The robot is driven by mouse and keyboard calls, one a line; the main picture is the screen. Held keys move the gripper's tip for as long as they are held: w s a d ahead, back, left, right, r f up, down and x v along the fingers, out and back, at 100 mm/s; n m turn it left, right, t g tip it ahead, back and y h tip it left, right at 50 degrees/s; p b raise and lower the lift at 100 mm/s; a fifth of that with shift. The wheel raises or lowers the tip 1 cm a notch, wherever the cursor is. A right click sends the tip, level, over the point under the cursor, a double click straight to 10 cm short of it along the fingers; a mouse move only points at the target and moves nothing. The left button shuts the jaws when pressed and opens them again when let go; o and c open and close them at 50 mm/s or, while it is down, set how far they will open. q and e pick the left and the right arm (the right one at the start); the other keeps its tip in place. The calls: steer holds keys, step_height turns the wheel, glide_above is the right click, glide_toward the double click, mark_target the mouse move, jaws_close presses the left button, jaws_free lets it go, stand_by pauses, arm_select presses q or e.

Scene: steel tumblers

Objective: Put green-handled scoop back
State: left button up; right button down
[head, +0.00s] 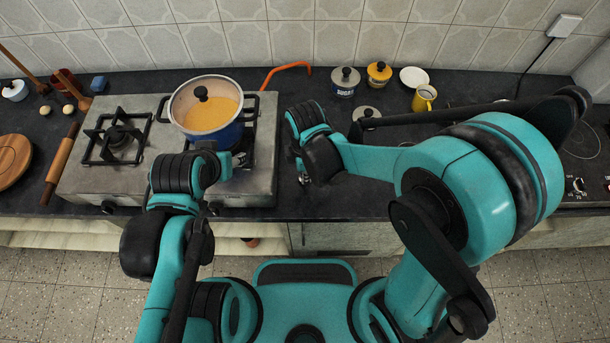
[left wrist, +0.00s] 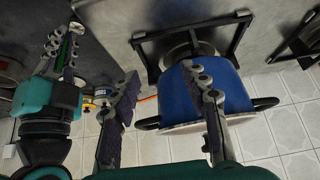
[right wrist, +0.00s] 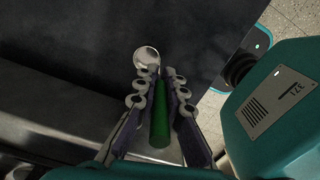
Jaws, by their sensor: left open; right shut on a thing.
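My right gripper (right wrist: 160,85) is shut on the green-handled scoop, whose green handle (right wrist: 160,122) lies between the fingers in the right wrist view. A round shiny part (right wrist: 147,56), apparently its bowl, shows just past the fingertips.
The blue pot (head: 228,135), with a glass lid, stands on the stove's (head: 85,178) right burner. Two lidded jars (head: 345,85) (head: 379,75), a white dish (head: 414,76) and a yellow mug (head: 424,98) stand at the back right. A rolling pin (head: 60,163) lies left. An orange tube (head: 285,68) runs behind.

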steer(key=shift+f, duration=0.2)
steer(key=c, duration=1.6)
jaws_free()
steer(key=shift+r, duration=0.1)
steer(key=shift+r, duration=0.25)
step_height(320, 180, up, 12)
steer(key=p, duration=0.4)
steer(key=shift+f+p, duration=0.1)
steer(key=shift+p, duration=0.25)
